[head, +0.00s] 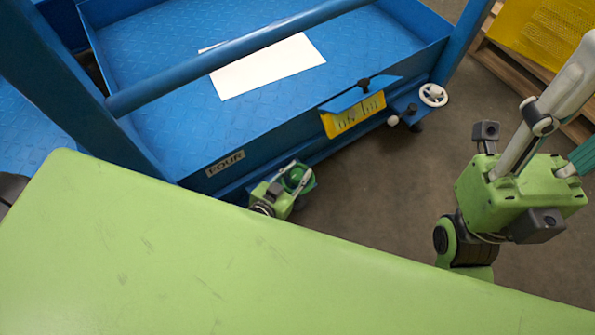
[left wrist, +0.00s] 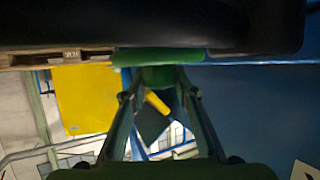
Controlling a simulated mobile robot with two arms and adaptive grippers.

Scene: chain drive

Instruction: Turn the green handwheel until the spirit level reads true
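The green handwheel (head: 295,178) sits low at the front side of the blue tray, just past my green body edge. My left gripper (head: 291,182) is at it, partly hidden by my body. In the left wrist view a green rim and hub (left wrist: 160,74) lie between the two fingertips. The fingers lean in and seem closed on the hub; contact is hard to see. A yellow plate (head: 345,122) with dark marks hangs on the tray's front and looks like the level; its reading is too small to tell. My right gripper (head: 578,112) is at the right, its fingertips cut off.
A yellow object (head: 550,30) lies on a wooden pallet; bare floor lies between.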

